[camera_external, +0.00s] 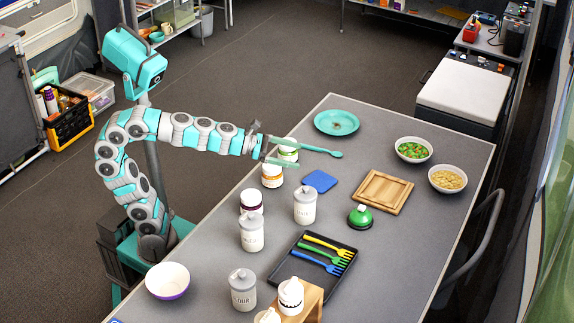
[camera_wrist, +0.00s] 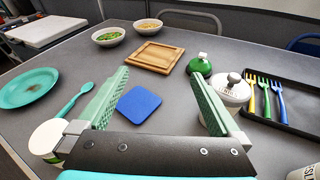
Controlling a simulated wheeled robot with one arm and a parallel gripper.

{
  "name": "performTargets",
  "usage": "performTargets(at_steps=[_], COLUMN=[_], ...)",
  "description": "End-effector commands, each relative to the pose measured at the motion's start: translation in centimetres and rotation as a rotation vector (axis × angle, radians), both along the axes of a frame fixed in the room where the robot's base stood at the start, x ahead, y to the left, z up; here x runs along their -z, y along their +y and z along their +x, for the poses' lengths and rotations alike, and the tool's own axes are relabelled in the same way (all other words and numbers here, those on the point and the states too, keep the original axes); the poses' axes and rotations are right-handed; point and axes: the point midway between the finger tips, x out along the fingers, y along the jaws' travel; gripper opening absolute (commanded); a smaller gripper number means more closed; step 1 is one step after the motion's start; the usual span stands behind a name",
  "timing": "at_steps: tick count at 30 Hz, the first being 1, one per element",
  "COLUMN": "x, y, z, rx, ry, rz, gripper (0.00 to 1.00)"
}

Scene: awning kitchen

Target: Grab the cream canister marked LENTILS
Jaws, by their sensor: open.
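Several cream canisters with grey knobbed lids stand on the table. One canister (camera_external: 305,207) is left of the wooden board, and it also shows beside my right finger in the wrist view (camera_wrist: 236,92); its lettering is too small to read. Another canister (camera_external: 251,236) stands nearer the left edge, its dark lettering not clearly legible. A third canister (camera_external: 243,294), lower down, appears to read FLOUR. My gripper (camera_external: 299,151) is open and empty above the table's left edge, up from the canisters. In the wrist view its fingers (camera_wrist: 163,80) are spread wide, with a blue square visible between them.
Jars (camera_external: 272,177) stand close to my gripper along the left edge. A teal plate (camera_external: 337,123), teal spoon (camera_external: 322,151), wooden board (camera_external: 383,193), green-topped item (camera_external: 360,217) and black fork tray (camera_external: 313,271) lie around. Bare tabletop shows around the blue square (camera_external: 319,181).

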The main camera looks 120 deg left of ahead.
Motion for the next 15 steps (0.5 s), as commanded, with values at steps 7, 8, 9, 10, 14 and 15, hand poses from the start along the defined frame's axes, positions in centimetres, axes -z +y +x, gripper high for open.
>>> performTargets(at_steps=[7,8,9,10,14,15], x=[2.2,2.4,3.1,4.2,6.4,6.8], y=[-3.5,-3.8,-4.7,-5.7,-7.5,-7.9], z=[2.0,2.2,2.5,2.8,3.9,4.2], rx=[0.217,0.238,0.274,0.308,0.336,0.335], ry=[0.096,0.103,0.121,0.147,0.151,0.145], rz=[0.030,0.030,0.036,0.049,-0.008,-0.033], gripper=[1.00,1.00,1.00,1.00,1.00,1.00])
